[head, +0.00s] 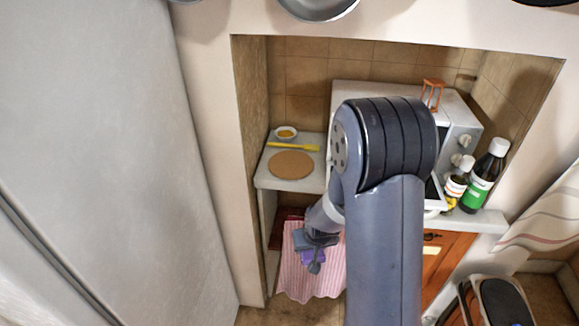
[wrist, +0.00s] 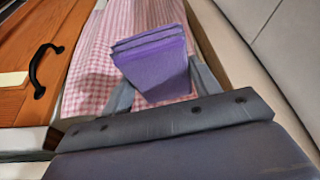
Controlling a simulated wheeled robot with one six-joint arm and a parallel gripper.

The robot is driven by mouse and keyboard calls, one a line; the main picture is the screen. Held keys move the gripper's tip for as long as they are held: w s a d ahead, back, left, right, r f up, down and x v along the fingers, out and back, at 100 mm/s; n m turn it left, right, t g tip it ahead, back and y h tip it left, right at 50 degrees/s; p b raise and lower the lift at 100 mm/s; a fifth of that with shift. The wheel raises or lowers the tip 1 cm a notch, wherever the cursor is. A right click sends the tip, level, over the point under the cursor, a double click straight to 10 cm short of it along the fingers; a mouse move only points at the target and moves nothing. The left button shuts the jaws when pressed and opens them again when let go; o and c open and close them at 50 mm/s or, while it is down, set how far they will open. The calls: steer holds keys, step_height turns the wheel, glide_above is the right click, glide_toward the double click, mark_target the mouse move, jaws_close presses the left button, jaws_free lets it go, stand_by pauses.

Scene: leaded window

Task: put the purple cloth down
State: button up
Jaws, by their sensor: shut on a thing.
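The purple cloth (wrist: 158,70) is a folded stack held between the two fingers of my gripper (wrist: 160,85), which is shut on it. It fills the gap between the fingertips in the wrist view. In the head view only a small bit of the purple cloth (head: 311,257) shows below my gripper (head: 316,262). My arm stands in front of much of the niche. Behind the cloth hangs a pink checked cloth (head: 300,285), which also shows in the wrist view (wrist: 95,75). I cannot tell whether the purple cloth touches it.
The counter's left end carries a round brown mat (head: 291,164), a yellow utensil (head: 294,147) and a small bowl (head: 286,132). Two bottles (head: 486,176) stand at the right by a white oven (head: 458,125). An orange wooden door (wrist: 45,60) with a black handle stands beside the pink cloth.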

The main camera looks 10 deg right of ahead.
step_height(320, 180, down, 6)
steer(key=b, duration=0.5)
step_height(320, 180, up, 24)
steer(key=m+h, duration=0.1)
steer(key=m, duration=0.2)
steer(key=shift+w+a+m, duration=0.2)
steer(key=shift+w+m, duration=0.1)
steer(key=shift+w, duration=0.15)
